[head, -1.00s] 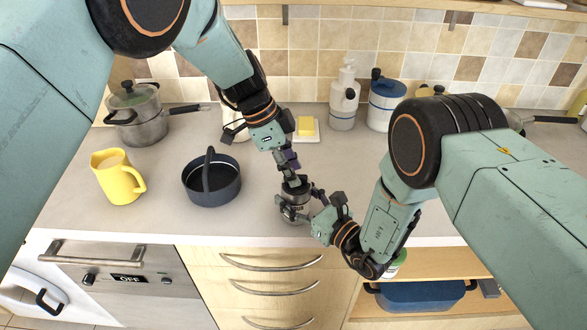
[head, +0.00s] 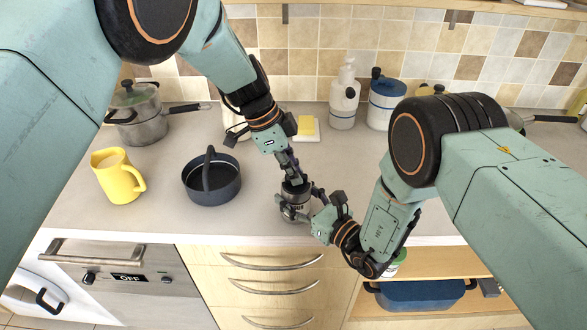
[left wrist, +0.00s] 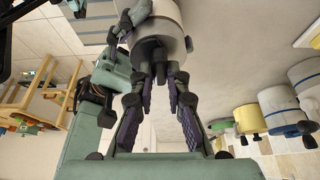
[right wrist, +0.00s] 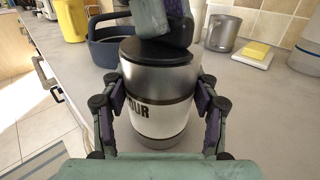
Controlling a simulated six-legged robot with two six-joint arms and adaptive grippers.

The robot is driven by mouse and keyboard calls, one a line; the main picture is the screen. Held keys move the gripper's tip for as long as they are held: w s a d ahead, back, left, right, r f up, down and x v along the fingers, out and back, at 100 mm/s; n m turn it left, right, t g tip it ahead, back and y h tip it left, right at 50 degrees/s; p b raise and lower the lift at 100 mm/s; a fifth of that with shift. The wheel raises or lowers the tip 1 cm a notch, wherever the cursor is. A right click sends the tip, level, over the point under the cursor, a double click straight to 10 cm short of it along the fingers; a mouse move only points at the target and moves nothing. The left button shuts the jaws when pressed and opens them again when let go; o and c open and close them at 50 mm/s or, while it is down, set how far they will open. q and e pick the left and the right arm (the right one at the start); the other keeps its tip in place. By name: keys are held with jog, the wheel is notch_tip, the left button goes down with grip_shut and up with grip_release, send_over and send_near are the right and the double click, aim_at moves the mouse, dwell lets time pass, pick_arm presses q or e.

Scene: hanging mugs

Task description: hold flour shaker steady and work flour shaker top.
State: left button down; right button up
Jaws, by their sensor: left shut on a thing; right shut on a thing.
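The flour shaker (right wrist: 158,100) is a silvery cylinder with a white band, partly readable lettering and a dark top (right wrist: 152,50). It stands upright on the counter in the right wrist view, and in the head view (head: 293,212) it is small and partly covered. My right gripper (right wrist: 160,128) is shut on the shaker body, a finger on each side; it also shows in the head view (head: 316,205). My left gripper (head: 295,182) comes down from above and is shut on the shaker's top.
A dark blue pot (head: 211,180) and a yellow mug (head: 118,176) stand left of the shaker. A butter dish (head: 307,128), a white dispenser (head: 344,98) and a blue-and-white jar (head: 385,100) are behind. The counter edge (head: 250,239) is just in front.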

pick_arm(q)
jog(key=shift+n+t, duration=0.3)
jog(key=shift+n, duration=0.5)
jog(key=c, duration=1.3)
grip_release()
jog(key=shift+r, duration=0.1)
jog(key=v, duration=1.1)
jog(key=shift+a+r, duration=0.25)
jog(key=shift+r, duration=0.1)
